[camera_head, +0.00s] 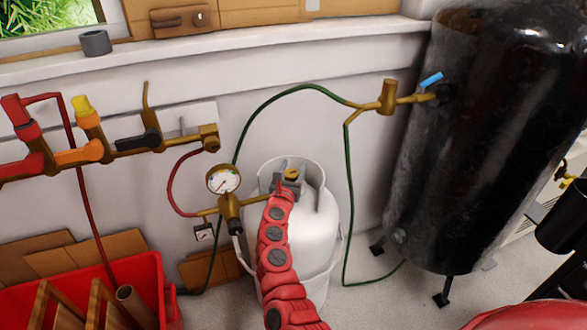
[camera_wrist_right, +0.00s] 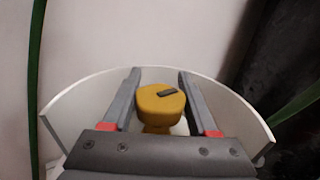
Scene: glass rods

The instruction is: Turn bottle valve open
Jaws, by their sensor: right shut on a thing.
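The white gas bottle (camera_head: 300,235) stands on the floor in the middle of the head view, with a collar around its top. Its brass-yellow bottle valve (camera_head: 291,174) sits inside that collar. My right gripper (camera_head: 283,180), at the end of the red arm, is at the valve. In the right wrist view the yellow valve knob (camera_wrist_right: 160,104), with a dark mark on top, sits between the two grey fingers of my right gripper (camera_wrist_right: 161,80). The gripper is shut on the knob. The collar (camera_wrist_right: 85,98) curves around the fingers. My left gripper is not in view.
A pressure gauge (camera_head: 223,180) on brass fittings is close left of my right gripper. A green hose (camera_head: 285,88) arches behind the bottle. A large black tank (camera_head: 470,140) stands at the right. A red crate (camera_head: 150,285) is at the lower left. Pipes with valves line the left wall.

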